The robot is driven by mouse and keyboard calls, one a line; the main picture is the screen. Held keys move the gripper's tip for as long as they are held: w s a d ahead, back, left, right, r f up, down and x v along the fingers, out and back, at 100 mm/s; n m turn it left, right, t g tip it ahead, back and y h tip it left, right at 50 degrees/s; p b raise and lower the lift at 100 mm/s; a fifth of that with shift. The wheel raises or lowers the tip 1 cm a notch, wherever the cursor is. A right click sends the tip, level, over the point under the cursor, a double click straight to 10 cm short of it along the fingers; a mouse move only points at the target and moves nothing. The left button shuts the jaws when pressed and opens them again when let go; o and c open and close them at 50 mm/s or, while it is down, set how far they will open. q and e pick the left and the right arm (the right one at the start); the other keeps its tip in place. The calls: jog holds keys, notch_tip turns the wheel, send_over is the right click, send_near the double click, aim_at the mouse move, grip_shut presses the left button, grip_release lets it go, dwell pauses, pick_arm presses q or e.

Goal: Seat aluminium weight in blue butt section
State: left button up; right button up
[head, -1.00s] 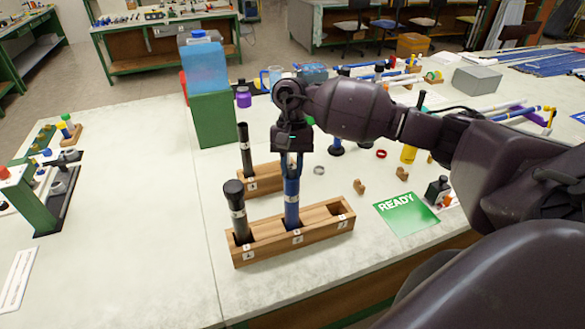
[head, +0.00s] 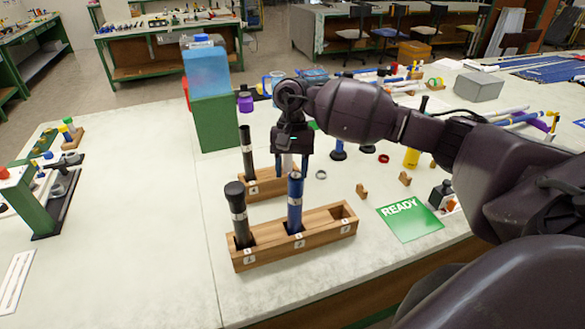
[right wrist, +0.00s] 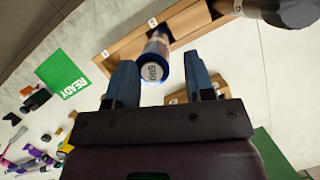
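The blue butt section (head: 295,205) stands upright in the middle slot of the front wooden rack (head: 300,247). In the right wrist view the blue butt section (right wrist: 161,50) shows end-on. A round grey metal face with stamped marks, the aluminium weight (right wrist: 152,72), sits in its end, inside the blue rim. How deep it sits I cannot tell. My right gripper (head: 291,168) is just behind the top of the blue section. In the right wrist view its fingers (right wrist: 160,66) are apart, with nothing held between them. My left gripper is not in view.
A black section (head: 238,212) stands in the rack's left slot. A second wooden block (head: 262,190) with a black rod (head: 247,150) stands behind. A green READY card (head: 410,219) lies right. The table's front left is clear.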

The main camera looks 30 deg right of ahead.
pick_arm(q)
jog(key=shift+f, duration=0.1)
pick_arm(e)
jog(key=shift+d+x, duration=0.15)
jog(key=shift+x, duration=0.55)
jog(key=shift+d+x, duration=0.15)
jog(key=shift+x, duration=0.55)
jog(key=shift+d+r+p, duration=0.1)
jog(key=shift+r+p, duration=0.5)
jog(key=shift+p, duration=0.55)
jog(key=w+r, duration=0.1)
jog(key=d+r+b, duration=0.1)
jog(key=shift+w+d+r, duration=0.1)
jog(key=shift+w+r, duration=0.15)
jog(key=shift+w, duration=0.15)
pick_arm(q)
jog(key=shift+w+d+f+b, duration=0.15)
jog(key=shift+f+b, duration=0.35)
jog(key=shift+b, duration=0.4)
pick_arm(e)
jog(key=v, duration=0.9)
jog(key=shift+r, duration=0.2)
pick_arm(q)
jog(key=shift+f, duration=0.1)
